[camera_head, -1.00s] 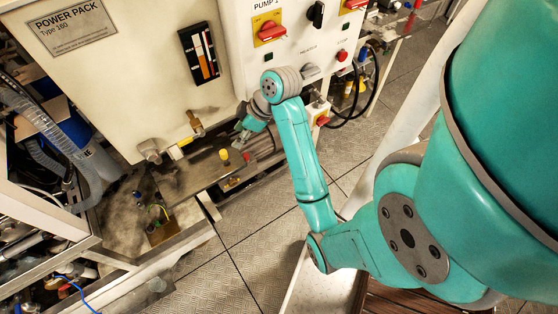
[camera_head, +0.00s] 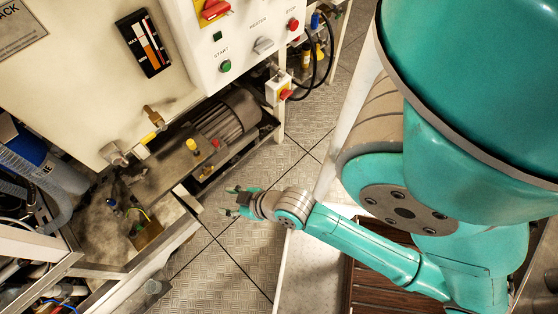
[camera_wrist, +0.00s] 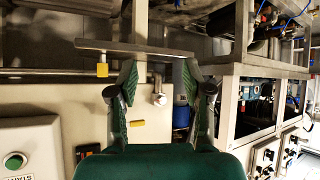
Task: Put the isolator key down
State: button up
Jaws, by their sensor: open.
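My gripper (camera_head: 229,201) is open over the grey floor, low in front of the white cabinet. The wrist view also shows its two fingers (camera_wrist: 160,73) spread apart, with no held object visible between them. A metal fitting on a pale panel shows beyond the fingers. I cannot make out a loose isolator key in either view. A red switch handle on a yellow plate (camera_head: 213,10) is on the cabinet front at the top of the head view, and a smaller red and yellow switch (camera_head: 280,90) is on a box at the right; neither is near the gripper.
A motor (camera_head: 228,118) and a metal plate with a yellow cap (camera_head: 191,144) sit under the white cabinet (camera_head: 95,85). A low metal frame (camera_head: 165,245) stands left of the gripper. Open chequered floor (camera_head: 225,265) lies below it.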

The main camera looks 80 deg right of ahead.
jog(key=s+a+r+t, duration=0.2)
jog(key=s+r, duration=0.4)
jog(key=s, duration=0.1)
jog(key=s+a+r+t+y, duration=0.1)
jog(key=s+a+r+t, duration=0.1)
jog(key=s+r, duration=0.4)
jog(key=shift+s+a+n, duration=0.4)
jog(key=shift+s+a, duration=0.4)
jog(key=shift+s, duration=0.05)
